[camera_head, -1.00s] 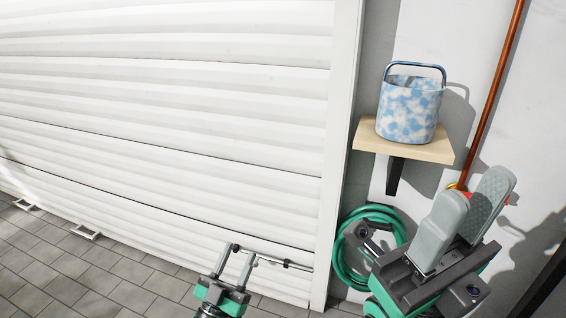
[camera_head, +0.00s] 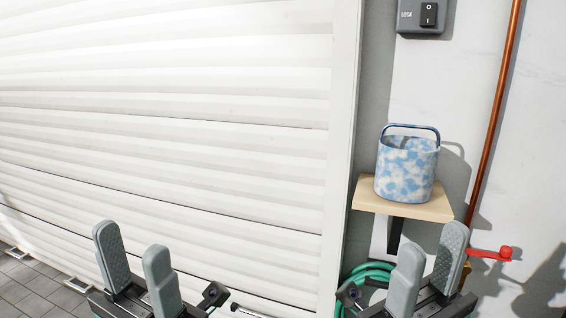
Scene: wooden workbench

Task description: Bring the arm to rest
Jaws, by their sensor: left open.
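My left gripper (camera_head: 131,240) is at the lower left, its two grey fingers pointing up and spread apart with nothing between them. It shows in front of the white slatted shutter door. My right gripper (camera_head: 433,238) is at the lower right, fingers pointing up with a gap between them and nothing held. It shows below the wooden shelf and left of the red crank handle. Most of both arms is out of frame below.
A blue and white bucket (camera_head: 406,170) stands on the wooden shelf (camera_head: 374,199). The white shutter (camera_head: 200,150) fills the left. A lock switch (camera_head: 428,15), copper pipe (camera_head: 493,120), red handle (camera_head: 493,253) and green hose (camera_head: 366,270) are at the right wall.

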